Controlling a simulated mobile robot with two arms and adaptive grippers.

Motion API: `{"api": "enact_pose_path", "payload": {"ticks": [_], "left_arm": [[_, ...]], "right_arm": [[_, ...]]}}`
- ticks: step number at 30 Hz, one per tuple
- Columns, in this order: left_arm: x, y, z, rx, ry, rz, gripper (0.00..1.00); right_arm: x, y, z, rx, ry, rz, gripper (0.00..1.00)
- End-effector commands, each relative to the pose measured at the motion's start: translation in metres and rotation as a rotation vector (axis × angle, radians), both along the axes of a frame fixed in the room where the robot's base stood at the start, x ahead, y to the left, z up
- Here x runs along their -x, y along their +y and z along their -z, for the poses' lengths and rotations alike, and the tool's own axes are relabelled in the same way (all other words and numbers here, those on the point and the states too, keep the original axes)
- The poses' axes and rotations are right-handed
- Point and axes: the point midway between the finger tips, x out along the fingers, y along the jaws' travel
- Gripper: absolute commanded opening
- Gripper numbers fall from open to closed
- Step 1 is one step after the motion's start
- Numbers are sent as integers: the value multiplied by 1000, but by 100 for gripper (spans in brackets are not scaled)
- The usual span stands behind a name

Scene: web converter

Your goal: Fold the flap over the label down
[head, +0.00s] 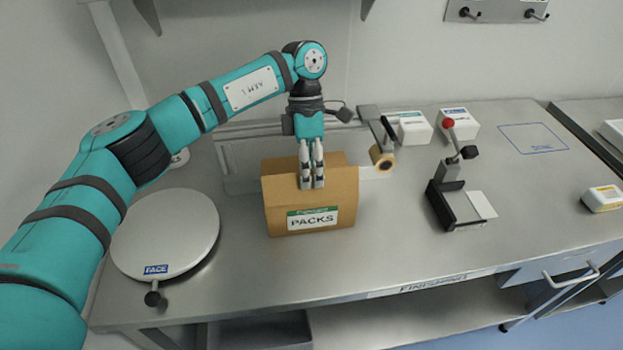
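A brown cardboard box (280,200) stands on the steel bench, with a green and white label reading PACKS (313,219) low on its front. The label is uncovered in the head view. The box's upper cardboard (281,167) shows behind and beside my fingers; I cannot make out the flap's exact edge or angle. My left gripper (312,185) points straight down at the top front of the box, fingers close together and seemingly shut. Its fingertips overlap the upper front in the picture; whether they touch the cardboard is unclear. No held thing shows. My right gripper is out of view.
A round steel plate marked FACE (165,232) is left of the box. A tape roll (382,158) is close behind right. A red-knobbed fixture (449,190) stands further right, with white boxes (414,127) behind. Bare bench lies between box and fixture.

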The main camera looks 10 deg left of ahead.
Motion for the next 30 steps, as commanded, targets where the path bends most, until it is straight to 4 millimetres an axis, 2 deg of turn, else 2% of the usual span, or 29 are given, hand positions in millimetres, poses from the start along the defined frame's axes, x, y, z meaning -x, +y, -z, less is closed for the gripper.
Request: {"api": "enact_pose_path", "payload": {"ticks": [16, 18, 22, 30], "left_arm": [[-2, 1, 0, 8, 29, 0, 0], [-2, 1, 0, 8, 29, 0, 12], [-2, 1, 0, 8, 29, 0, 27], [-2, 1, -1, 8, 28, 0, 27]], "right_arm": [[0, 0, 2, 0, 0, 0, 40], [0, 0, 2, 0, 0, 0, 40], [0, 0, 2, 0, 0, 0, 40], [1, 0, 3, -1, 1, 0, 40]]}}
